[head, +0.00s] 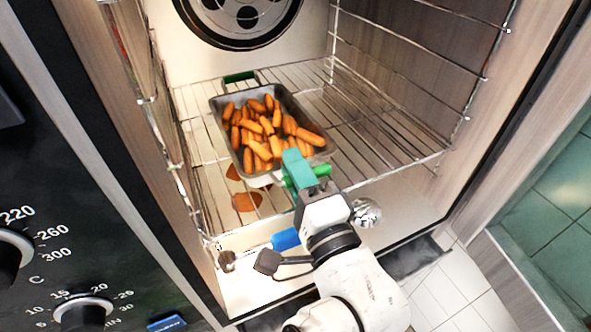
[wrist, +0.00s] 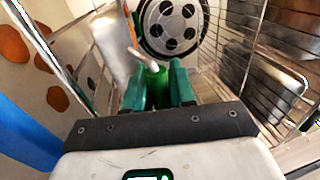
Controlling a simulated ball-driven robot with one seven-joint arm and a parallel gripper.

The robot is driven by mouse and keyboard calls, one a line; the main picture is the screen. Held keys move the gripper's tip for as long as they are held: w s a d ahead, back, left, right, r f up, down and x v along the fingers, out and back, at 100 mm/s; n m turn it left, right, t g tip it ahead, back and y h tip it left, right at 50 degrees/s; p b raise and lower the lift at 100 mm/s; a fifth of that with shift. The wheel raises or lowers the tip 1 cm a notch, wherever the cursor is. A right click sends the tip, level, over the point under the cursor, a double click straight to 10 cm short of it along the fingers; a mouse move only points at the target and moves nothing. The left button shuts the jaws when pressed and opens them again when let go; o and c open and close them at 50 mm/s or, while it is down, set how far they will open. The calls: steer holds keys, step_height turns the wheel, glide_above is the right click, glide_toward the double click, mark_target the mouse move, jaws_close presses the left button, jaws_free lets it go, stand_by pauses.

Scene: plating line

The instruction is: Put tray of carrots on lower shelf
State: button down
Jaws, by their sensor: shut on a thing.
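The grey metal tray (head: 218,110) is full of orange carrots (head: 262,128) and has a green handle at each end. In the head view it is inside the oven, over the wire shelf (head: 365,150); I cannot tell whether it rests on it or is held just above. My gripper (head: 302,178) is at the tray's near end, shut on the near green handle (head: 322,170). In the wrist view the handle (wrist: 156,84) shows between my teal fingers (wrist: 158,88). The far handle (head: 239,77) is free, near the back wall.
A round fan cover (head: 240,15) is on the oven's back wall. Wire side racks (head: 470,60) stand left and right. The shelf is bare to the tray's right. Brown-orange patches (head: 247,201) show below the shelf. A control panel with knobs (head: 85,312) is at left.

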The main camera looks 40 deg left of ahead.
steer(key=c, duration=0.9)
jaws_free()
steer(key=shift+f, duration=0.15)
steer(key=shift+c, duration=0.2)
steer(key=b+v, duration=0.3)
steer(key=v, duration=0.9)
steer(key=w+d+f+n+h, duration=0.3)
steer(key=d+f+h, duration=0.8)
steer(key=d+f, duration=0.95)
steer(key=s+d+f+g+h, duration=0.2)
steer(key=s+d+f, duration=0.2)
steer(key=s+d, duration=0.1)
steer(key=s+d+f+n+g+h, duration=0.1)
steer(key=s+d+f+g+h, duration=0.1)
steer(key=d, duration=0.6)
steer(key=s+d+f+g+h, duration=0.3)
steer(key=s+d+f, duration=0.3)
steer(key=s, duration=0.3)
steer(key=shift+d+f+h, duration=0.3)
steer(key=shift+d+f, duration=0.05)
steer(key=shift+d, duration=0.4)
